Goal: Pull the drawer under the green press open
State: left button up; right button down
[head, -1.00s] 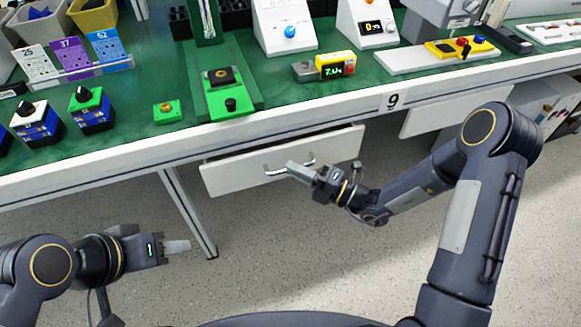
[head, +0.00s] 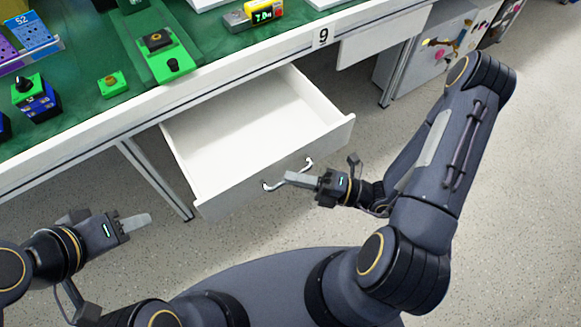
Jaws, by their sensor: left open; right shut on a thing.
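The white drawer (head: 250,125) under the green press (head: 160,50) is pulled well out of the bench, and its inside looks empty. Its metal handle (head: 308,163) is on the front panel. My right gripper (head: 292,178) is shut on the handle, with the fingers covering its middle. My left gripper (head: 140,222) is open and empty, low at the left, apart from the drawer.
The green-topped bench with a white edge (head: 205,82) stands above the drawer. A second drawer (head: 385,35) is shut at the right. Speckled floor is free below.

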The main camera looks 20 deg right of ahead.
jog(key=shift+s, duration=0.1)
jog(key=c, duration=1.5)
grip_release()
jog(key=shift+d, duration=0.1)
jog(key=v, duration=0.7)
jog(key=shift+s+d+p, duration=0.2)
jog(key=shift+d+p, duration=0.15)
